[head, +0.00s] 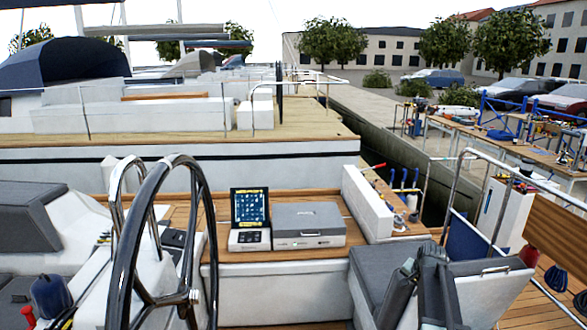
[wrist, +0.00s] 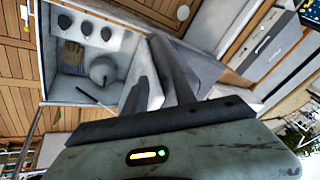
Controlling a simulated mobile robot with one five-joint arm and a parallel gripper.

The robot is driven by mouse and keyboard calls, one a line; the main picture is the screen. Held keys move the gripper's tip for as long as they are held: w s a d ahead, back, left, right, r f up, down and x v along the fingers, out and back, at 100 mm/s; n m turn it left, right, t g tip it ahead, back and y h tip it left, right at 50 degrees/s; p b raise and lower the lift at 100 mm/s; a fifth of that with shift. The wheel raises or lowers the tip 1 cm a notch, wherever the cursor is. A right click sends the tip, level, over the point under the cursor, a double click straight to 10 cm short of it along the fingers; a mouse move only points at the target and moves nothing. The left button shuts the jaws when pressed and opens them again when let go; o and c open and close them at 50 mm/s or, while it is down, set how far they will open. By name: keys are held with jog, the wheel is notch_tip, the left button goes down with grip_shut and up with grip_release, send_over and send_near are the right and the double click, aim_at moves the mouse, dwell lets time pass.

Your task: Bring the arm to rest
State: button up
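My gripper (head: 432,262) shows in the head view as a dark grey shape low at the right of centre, in front of the grey seat cushions. It looks empty, but its fingertips are small and blend with the cushions. In the wrist view, its greenish-grey housing with a lit strip fills the bottom, and dark grey shapes rise above it. I cannot tell there whether the fingers are apart or together. No held object can be made out.
A steering wheel (head: 160,250) stands at the left. A grey case (head: 308,226) and an instrument box (head: 249,220) sit on the wooden deck. An open white locker (wrist: 92,60) holds a glove (wrist: 73,53). A rail (head: 455,200) and workbench (head: 500,135) are at the right.

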jog(key=s+a+f+n+g, duration=0.1)
jog(key=s+a+n, duration=0.2)
jog(key=s+a, duration=0.5)
jog(key=s+a+f+n+g+y, duration=0.1)
jog(key=s+a+n+g, duration=0.2)
jog(key=a, duration=0.9)
jog(key=s+a+n, duration=0.4)
jog(key=s+a, duration=0.2)
jog(key=a, duration=0.3)
notch_tip(320, 180, down, 12)
jog(key=s+a+g+b, duration=0.1)
jog(key=s+b, duration=0.2)
jog(key=b, duration=0.9)
jog(key=shift+f, duration=0.15)
